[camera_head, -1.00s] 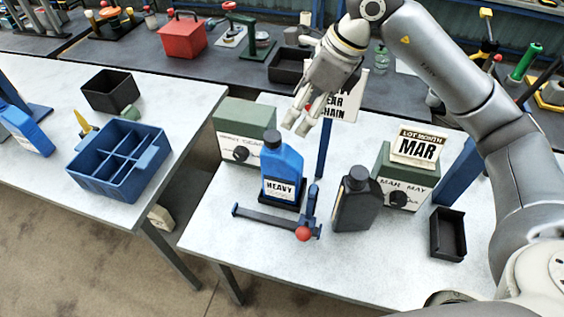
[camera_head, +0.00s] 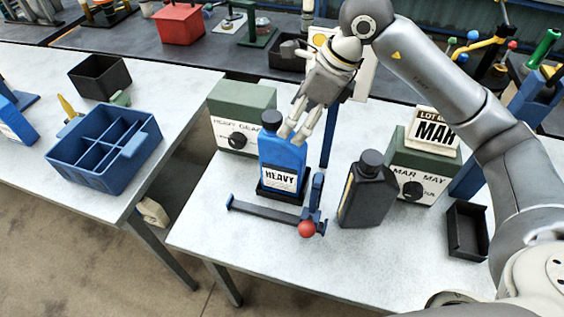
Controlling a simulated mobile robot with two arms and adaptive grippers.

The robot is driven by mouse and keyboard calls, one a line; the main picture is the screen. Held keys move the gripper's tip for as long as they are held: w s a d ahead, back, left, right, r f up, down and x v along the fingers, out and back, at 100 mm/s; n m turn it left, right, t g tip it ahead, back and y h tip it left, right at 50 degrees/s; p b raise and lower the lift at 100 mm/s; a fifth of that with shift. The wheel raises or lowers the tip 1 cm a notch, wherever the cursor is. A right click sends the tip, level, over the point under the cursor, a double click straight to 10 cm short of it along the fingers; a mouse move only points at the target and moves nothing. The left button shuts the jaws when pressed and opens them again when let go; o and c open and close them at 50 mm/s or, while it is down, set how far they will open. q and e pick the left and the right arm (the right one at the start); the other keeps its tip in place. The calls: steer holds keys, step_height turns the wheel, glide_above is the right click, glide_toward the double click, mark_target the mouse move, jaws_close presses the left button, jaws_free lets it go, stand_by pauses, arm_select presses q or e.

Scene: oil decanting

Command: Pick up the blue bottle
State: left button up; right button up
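The blue bottle (camera_head: 280,157) stands upright in a dark holder on the white table. It has a dark cap (camera_head: 272,121) and a white label reading "HEAVY". My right gripper (camera_head: 291,138) reaches down from above, its fingertips at the upper right of the bottle near the cap. The fingers look spread apart. From this view I cannot tell whether they touch the bottle. My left gripper is not in view.
A blue bar with a red knob (camera_head: 306,229) lies in front of the bottle. A black bottle (camera_head: 367,192) stands to its right. A green box (camera_head: 242,112) stands behind left, and another green box (camera_head: 419,170) behind right. A black tray (camera_head: 467,231) sits at the right.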

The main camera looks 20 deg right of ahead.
mark_target(290, 137)
steer(key=x, duration=0.3)
steer(key=shift+f+p, duration=0.1)
steer(key=shift+p, duration=0.2)
steer(key=shift+w+a+f+p, duration=0.15)
steer(key=shift+a+f+p, duration=0.15)
steer(key=shift+f+p, duration=0.25)
steer(key=p+x, duration=0.1)
steer(key=x, duration=0.3)
steer(key=shift+w+f, duration=0.1)
steer(key=shift+w, duration=0.05)
jaws_close()
steer(key=shift+r, duration=0.2)
